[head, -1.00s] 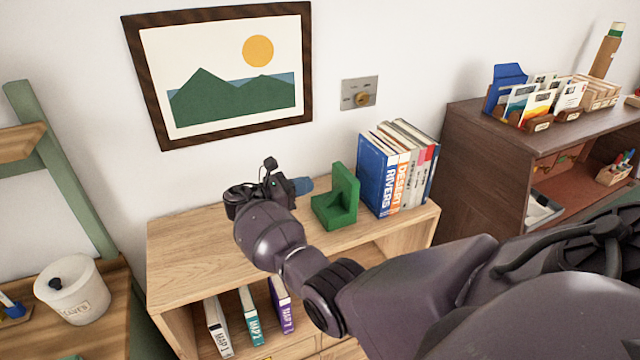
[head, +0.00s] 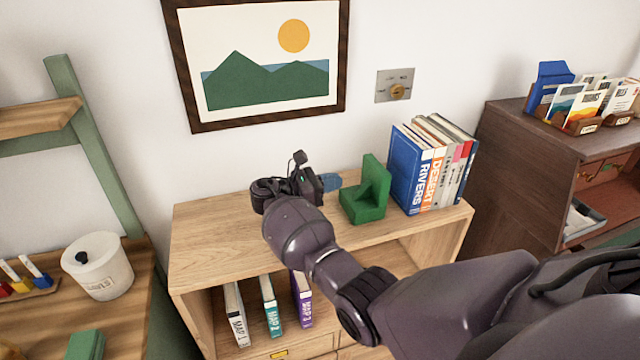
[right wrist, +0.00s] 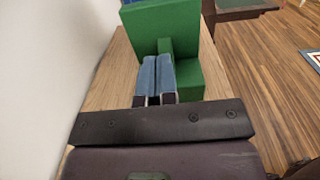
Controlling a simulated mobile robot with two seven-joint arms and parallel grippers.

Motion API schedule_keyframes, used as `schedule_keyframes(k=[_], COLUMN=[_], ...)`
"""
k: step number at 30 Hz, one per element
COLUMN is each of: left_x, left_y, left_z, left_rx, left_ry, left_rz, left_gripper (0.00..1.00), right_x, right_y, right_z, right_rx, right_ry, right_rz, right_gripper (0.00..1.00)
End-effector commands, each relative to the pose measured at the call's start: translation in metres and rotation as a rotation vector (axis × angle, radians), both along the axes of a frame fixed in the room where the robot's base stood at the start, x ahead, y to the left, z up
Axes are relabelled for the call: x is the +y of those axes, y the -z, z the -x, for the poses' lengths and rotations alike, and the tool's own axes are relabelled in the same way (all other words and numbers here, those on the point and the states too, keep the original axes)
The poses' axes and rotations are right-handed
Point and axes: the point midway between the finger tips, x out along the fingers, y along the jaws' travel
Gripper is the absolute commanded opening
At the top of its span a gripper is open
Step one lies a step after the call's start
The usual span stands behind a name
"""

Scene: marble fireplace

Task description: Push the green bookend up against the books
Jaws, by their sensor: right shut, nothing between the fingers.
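The green bookend (head: 366,205) stands on top of the light wood bookcase (head: 225,232), its upright plate on the side toward the books. The row of upright books (head: 432,165), blue one first, stands to its right; a narrow strip of wood seems to show between them at the bottom. My right gripper (head: 332,182) is shut and empty, left of the bookend, with its blue fingertips pointing at it. In the right wrist view the fingers (right wrist: 156,78) reach to the bookend (right wrist: 165,35); I cannot tell whether they touch. My left gripper is not in view.
A framed picture (head: 265,105) and a dial plate (head: 394,86) are on the wall behind. Map books (head: 268,305) stand on the shelf below. A darker cabinet (head: 510,150) is at right; a white jar (head: 97,268) is on the left table. The bookcase top's left part is clear.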

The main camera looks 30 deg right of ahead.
Motion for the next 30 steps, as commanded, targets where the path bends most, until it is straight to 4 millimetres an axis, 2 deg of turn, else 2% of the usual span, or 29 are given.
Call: schedule_keyframes(k=[6, 12, 18, 30], left_x=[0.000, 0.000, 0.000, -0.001], left_y=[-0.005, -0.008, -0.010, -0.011], left_z=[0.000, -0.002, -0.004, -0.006], left_rx=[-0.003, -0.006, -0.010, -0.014], left_ry=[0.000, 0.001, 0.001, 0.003], left_rz=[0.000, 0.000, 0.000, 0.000], left_gripper=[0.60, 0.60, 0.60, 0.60], right_x=[-0.039, -0.065, -0.077, -0.079], right_y=[0.000, -0.001, 0.000, 0.000], right_z=[0.009, 0.015, 0.017, 0.018], right_rx=[0.001, 0.000, 0.000, 0.000], right_ry=[0.001, 0.001, 0.000, 0.000], right_rz=[0.001, 0.001, -0.001, 0.000], right_gripper=[0.00, 0.00, 0.00, 0.00])
